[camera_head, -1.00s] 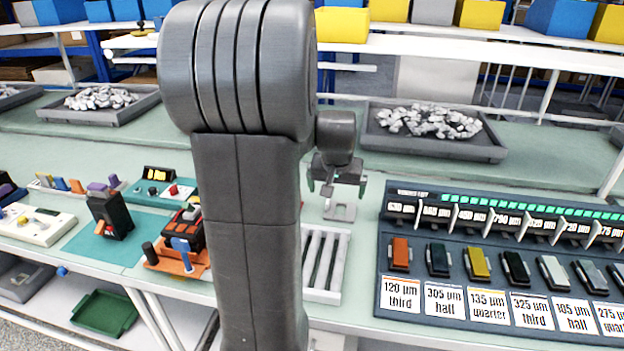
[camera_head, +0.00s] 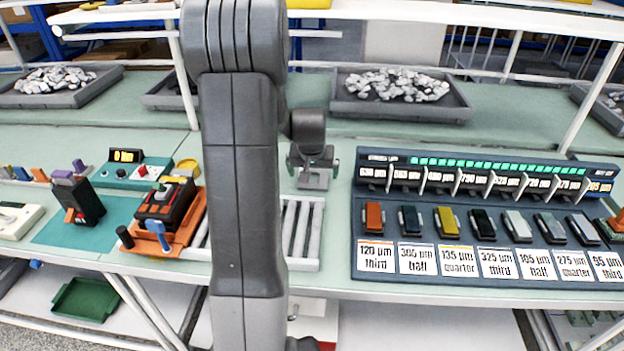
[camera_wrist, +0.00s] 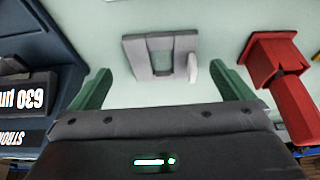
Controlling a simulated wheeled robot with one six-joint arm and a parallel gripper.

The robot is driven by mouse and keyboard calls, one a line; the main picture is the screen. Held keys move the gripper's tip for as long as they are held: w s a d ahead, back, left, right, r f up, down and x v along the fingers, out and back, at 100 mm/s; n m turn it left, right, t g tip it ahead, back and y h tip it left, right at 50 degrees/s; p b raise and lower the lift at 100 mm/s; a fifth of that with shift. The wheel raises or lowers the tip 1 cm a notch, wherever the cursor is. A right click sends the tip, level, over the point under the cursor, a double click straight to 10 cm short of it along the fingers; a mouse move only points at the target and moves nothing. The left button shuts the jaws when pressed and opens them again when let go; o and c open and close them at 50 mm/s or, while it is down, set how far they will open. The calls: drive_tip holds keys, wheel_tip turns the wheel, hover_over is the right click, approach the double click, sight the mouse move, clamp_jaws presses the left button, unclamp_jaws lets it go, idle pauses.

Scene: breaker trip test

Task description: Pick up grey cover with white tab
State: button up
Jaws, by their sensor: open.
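The grey cover (camera_wrist: 133,59) lies flat on the pale green table in the wrist view, with a squarish opening in its middle and a white tab (camera_wrist: 190,69) at its right side. My gripper (camera_wrist: 160,69) is open, its two green fingers apart on either side of the cover and nearer the camera. The fingers do not appear to touch it. In the head view my gripper (camera_head: 313,167) hangs over the table left of the label panel, and the grey cover (camera_head: 313,181) shows partly beneath it.
A red part (camera_wrist: 283,82) stands close to the right finger in the wrist view. The dark panel (camera_head: 480,265) with labelled slots and coloured switches is to the right. A pale slatted rack (camera_head: 302,232) lies in front. A tray of grey lumps (camera_head: 400,87) is behind.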

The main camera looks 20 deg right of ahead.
sight(313, 182)
drive_tip(key=shift+x, duration=1.95)
drive_tip(key=shift+w+a, duration=0.1)
drive_tip(key=shift+w, duration=0.05)
drive_tip(key=c, duration=0.9)
drive_tip(key=shift+r, duration=0.15)
